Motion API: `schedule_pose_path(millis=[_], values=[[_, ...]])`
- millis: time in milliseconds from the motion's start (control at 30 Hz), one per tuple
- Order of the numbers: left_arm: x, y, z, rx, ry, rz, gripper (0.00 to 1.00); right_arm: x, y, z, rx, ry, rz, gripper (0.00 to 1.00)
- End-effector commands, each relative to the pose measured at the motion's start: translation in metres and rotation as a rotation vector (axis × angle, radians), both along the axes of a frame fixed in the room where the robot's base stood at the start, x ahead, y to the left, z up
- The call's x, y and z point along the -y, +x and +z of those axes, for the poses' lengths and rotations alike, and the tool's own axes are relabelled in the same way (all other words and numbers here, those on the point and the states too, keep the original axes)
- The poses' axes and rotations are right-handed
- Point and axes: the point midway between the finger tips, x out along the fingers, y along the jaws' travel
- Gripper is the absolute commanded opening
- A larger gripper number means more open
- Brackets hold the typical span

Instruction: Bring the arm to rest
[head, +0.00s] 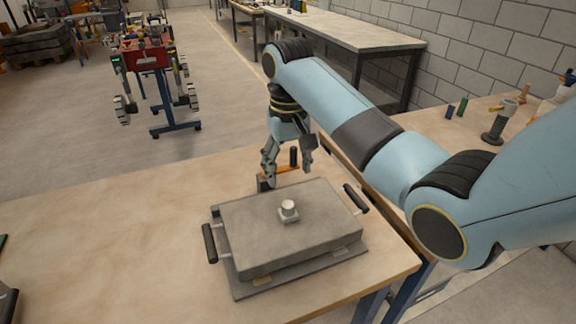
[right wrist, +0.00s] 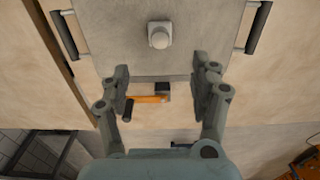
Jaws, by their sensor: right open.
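My right arm reaches in from the right in the head view. Its right gripper (head: 287,168) hangs fingers down behind the far edge of the grey sandbed (head: 240,225). In the right wrist view the two fingers (right wrist: 163,75) are spread wide with nothing between their tips. The sandbed is a flat slab on a base plate, with a black handle at each side and a pale knob (head: 288,208) on top. The knob also shows in the right wrist view (right wrist: 160,34), beyond the fingers. My left gripper is not seen.
An orange bar with black ends (right wrist: 150,99) lies on the wooden table (head: 110,225) just behind the sandbed, close to the right gripper. Bare tabletop lies left of the sandbed. A side bench (head: 440,124) at right holds small tools. A red machine on a blue stand (head: 150,60) is farther back.

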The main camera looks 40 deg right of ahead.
Motion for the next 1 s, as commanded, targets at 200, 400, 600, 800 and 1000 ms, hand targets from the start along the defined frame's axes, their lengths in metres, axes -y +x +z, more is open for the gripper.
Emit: schedule_pose_path(millis=[200, 400, 600, 800, 1000], values=[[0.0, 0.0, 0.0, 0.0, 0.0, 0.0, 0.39, 0.0, 0.0, 0.0, 0.0, 0.0, 0.0, 0.63], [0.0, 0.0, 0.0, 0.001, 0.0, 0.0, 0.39, -0.002, -0.02, -0.012, 0.016, -0.012, 0.024, 0.63], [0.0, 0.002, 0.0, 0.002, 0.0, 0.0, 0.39, -0.012, -0.105, -0.035, 0.111, -0.058, 0.13, 0.63], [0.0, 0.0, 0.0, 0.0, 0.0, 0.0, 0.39, -0.021, -0.172, -0.024, 0.194, -0.088, 0.214, 0.63], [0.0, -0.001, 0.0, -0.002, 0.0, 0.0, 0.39, -0.027, -0.217, -0.005, 0.247, -0.107, 0.265, 0.63]])
